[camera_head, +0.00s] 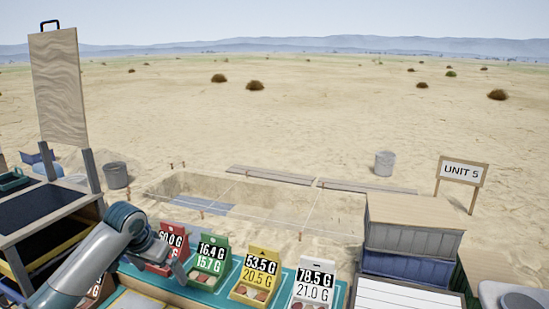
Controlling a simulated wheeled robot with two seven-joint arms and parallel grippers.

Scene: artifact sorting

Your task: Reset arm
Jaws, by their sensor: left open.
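My left arm comes in from the lower left, and its gripper (177,267) hangs over the left part of the teal tray (222,296). The gripper is small and partly seen against the boxes; it is open and I see nothing held in it. Along the tray stand a red box (162,258) marked 60.0 G, partly hidden by my arm, a green box (209,258) marked 16.4 G, a yellow box (257,276) marked 53.5 G and a white box (314,284) marked 78.5 G. Small brownish pieces lie in their fronts. My right gripper is not in view.
A dark shelf unit (40,210) with a tall wooden board (59,88) stands at the left. Stacked grey and blue crates (410,240) stand at the right, near the UNIT 5 sign (462,172). A roped dig pit (250,200) lies beyond the tray.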

